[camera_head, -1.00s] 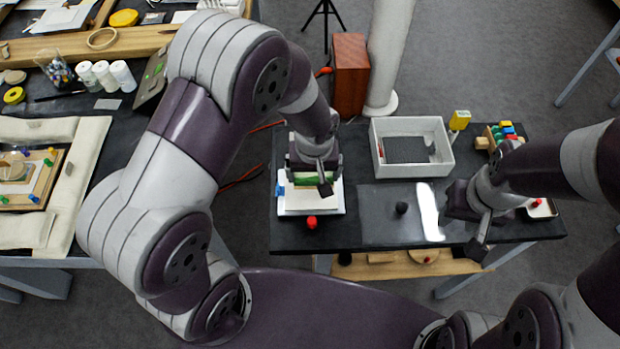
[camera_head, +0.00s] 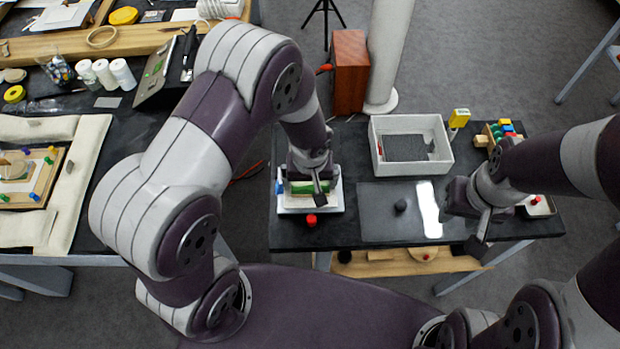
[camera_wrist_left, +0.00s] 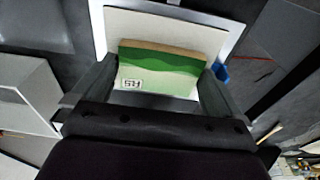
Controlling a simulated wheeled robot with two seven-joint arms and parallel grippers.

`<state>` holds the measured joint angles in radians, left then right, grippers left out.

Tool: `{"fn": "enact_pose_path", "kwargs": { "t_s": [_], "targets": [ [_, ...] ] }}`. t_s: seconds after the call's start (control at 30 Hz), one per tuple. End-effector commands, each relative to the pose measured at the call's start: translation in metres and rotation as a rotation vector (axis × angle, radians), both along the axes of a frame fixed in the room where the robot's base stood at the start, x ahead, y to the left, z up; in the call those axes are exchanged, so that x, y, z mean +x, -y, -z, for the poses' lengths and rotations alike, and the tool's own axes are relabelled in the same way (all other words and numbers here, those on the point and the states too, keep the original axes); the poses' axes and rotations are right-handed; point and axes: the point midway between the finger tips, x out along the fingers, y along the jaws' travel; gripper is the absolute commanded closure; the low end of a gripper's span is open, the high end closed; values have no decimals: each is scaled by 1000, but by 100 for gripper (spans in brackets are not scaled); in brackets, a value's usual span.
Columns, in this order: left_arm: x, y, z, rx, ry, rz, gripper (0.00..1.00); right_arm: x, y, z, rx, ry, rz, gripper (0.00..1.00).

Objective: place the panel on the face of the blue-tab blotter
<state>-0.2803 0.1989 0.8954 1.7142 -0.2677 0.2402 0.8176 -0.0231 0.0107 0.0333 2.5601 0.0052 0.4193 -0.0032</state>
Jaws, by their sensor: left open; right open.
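The panel (camera_wrist_left: 160,72), with a green and cream painted face, a brown edge and a small printed mark, lies over the white face of the blotter (camera_wrist_left: 213,38). The blotter's blue tab (camera_wrist_left: 221,72) shows beside it. In the head view the panel (camera_head: 301,187) is partly hidden by my left gripper (camera_head: 318,190), and the blotter (camera_head: 291,206) is under it. My left gripper is open, with its fingers on either side of the panel; contact cannot be told. My right gripper (camera_head: 480,232) is open and empty at the table's front right.
A red-topped weight (camera_head: 311,220) stands in front of the blotter. A white open box (camera_head: 383,128) is behind. A red-topped item sits in a small tray (camera_head: 545,209) at the right edge.

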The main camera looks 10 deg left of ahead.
Motion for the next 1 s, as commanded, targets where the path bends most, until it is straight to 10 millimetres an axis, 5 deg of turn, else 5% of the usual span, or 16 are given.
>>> {"fn": "enact_pose_path", "kwargs": {
  "t_s": [0.3,0.53,0.8,1.0],
  "targets": [
    [-7,3,-77,-3,8,2,0,0,0,5,0,0,0,57],
    [-13,3,-115,-1,3,3,0,0,0,7,0,0,0,57],
    [-68,-62,-140,-6,-5,227,0,0,0,7,0,0,0,57],
    [-86,-74,-141,-3,-1,303,0,0,0,7,0,0,0,57]
  ]
}}
